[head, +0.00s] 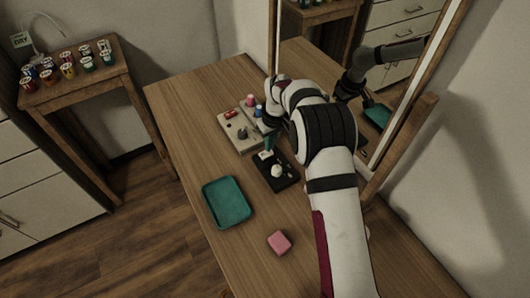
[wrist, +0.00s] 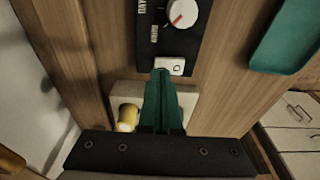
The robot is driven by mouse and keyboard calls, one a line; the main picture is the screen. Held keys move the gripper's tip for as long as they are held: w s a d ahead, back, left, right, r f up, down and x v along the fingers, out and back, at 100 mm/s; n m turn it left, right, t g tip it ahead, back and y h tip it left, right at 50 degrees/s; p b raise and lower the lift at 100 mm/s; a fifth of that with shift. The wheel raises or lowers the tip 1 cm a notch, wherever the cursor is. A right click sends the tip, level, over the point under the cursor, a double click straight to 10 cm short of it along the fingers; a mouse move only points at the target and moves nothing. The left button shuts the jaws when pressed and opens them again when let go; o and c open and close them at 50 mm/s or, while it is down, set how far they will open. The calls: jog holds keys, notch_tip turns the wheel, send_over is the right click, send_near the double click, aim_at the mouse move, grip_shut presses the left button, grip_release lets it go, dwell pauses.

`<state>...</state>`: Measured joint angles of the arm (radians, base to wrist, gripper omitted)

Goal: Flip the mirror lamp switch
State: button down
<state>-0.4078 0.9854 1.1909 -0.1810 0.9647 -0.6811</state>
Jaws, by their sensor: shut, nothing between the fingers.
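A black control panel (head: 285,184) lies on the wooden table in front of the mirror. It carries a round white knob (head: 277,171) and a small white rocker switch (head: 265,154). In the wrist view the panel (wrist: 182,45) shows the knob with a red mark (wrist: 181,13) and the white switch (wrist: 170,66), with lettering too blurred to read. My gripper (wrist: 161,74) is shut and empty. Its teal fingertips are at the near edge of the switch; I cannot tell whether they touch it. In the head view my gripper (head: 268,146) is over the panel's far end.
A beige board (head: 238,131) with small items stands just beyond the panel. A teal tray (head: 228,202) and a pink block (head: 279,242) lie on the table. The framed mirror (head: 400,85) stands close on the right. A side table (head: 75,90) holds several small pots.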

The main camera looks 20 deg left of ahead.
jog(key=shift+f, duration=0.55)
notch_tip(320, 180, up, 7)
jog(key=shift+f, duration=0.1)
dwell(0.7)
